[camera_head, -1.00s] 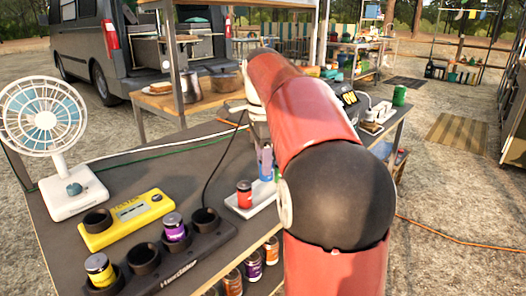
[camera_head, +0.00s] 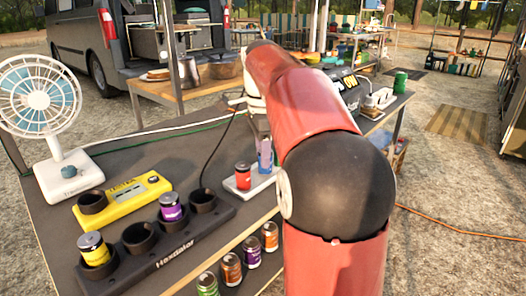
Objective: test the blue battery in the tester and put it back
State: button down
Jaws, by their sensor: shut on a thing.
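The yellow tester (camera_head: 135,196) lies on the dark bench, and the round cup at its left end looks empty. In front of it is the black charger rack (camera_head: 165,250). It holds a yellow battery (camera_head: 93,247) and a purple battery (camera_head: 171,207), and its other cups look empty. A blue battery (camera_head: 265,157) shows just left of my red arm, above or at the white tray (camera_head: 262,186). My gripper (camera_head: 264,142) is shut on it, mostly hidden by my arm. I cannot tell whether the battery touches the tray. A red battery (camera_head: 243,176) stands on the tray.
A white fan (camera_head: 45,110) stands at the bench's left end. A black cable (camera_head: 213,155) crosses the bench behind the rack. Several batteries (camera_head: 231,270) sit on a lower shelf at the front. Pots (camera_head: 222,68) stand on a wooden table behind. My arm hides the bench's middle right.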

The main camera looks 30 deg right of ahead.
jog(key=shift+f, duration=0.45)
jog(key=c, duration=1)
grip_release()
jog(key=shift+r, duration=0.1)
notch_tip(320, 180, up, 8)
jog(key=shift+f+p, duration=0.15)
jog(key=shift+p, duration=0.75)
jog(key=shift+s, duration=0.1)
